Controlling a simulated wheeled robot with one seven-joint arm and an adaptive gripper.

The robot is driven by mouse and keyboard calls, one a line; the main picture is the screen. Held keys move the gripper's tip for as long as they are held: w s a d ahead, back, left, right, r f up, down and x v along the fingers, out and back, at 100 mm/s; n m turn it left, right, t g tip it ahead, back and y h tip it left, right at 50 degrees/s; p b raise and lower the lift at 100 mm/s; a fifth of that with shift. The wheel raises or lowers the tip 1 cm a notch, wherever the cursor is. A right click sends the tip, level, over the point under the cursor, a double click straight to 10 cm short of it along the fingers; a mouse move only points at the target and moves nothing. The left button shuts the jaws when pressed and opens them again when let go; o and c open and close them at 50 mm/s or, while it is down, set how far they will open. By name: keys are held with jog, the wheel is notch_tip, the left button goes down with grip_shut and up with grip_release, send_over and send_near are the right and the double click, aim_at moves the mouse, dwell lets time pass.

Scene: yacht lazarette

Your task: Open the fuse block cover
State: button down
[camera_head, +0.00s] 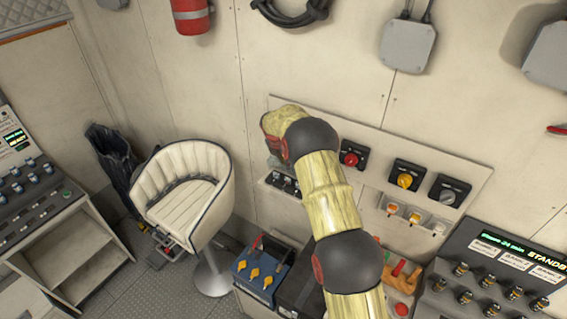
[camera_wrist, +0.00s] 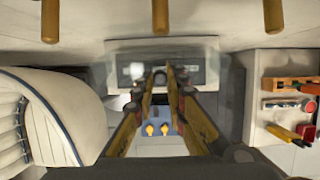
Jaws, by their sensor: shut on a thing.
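The fuse block (camera_wrist: 200,68) is in the upper middle of the wrist view, a dark strip in a pale frame. A see-through, hazy cover seems to lie across it; its edges are hard to make out. My gripper (camera_wrist: 160,80) reaches up to its front edge, with its two long fingers close together on a small dark part, which looks like the cover's lip or handle. In the head view, a dark block (camera_head: 283,184) low on the wall panel, probably the same fuse block, shows left of my arm. My fingers are hidden there behind my arm.
A white padded seat (camera_head: 185,185) stands left of the panel and also fills the left of the wrist view (camera_wrist: 40,120). A blue box with yellow knobs (camera_head: 258,275) sits below. Red, yellow and grey switches (camera_head: 405,178) line the wall panel at right.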

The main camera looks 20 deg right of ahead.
jog(key=shift+w+d+r+g+y, duration=0.25)
jog(key=shift+w+d+g+y, duration=0.1)
jog(key=shift+d+y, duration=0.2)
jog(key=c, duration=1.8)
grip_release()
jog(key=shift+o, duration=0.2)
jog(key=shift+r, duration=0.1)
jog(key=v, duration=1.1)
jog(key=shift+r, duration=0.4)
jog(key=shift+c, duration=0.4)
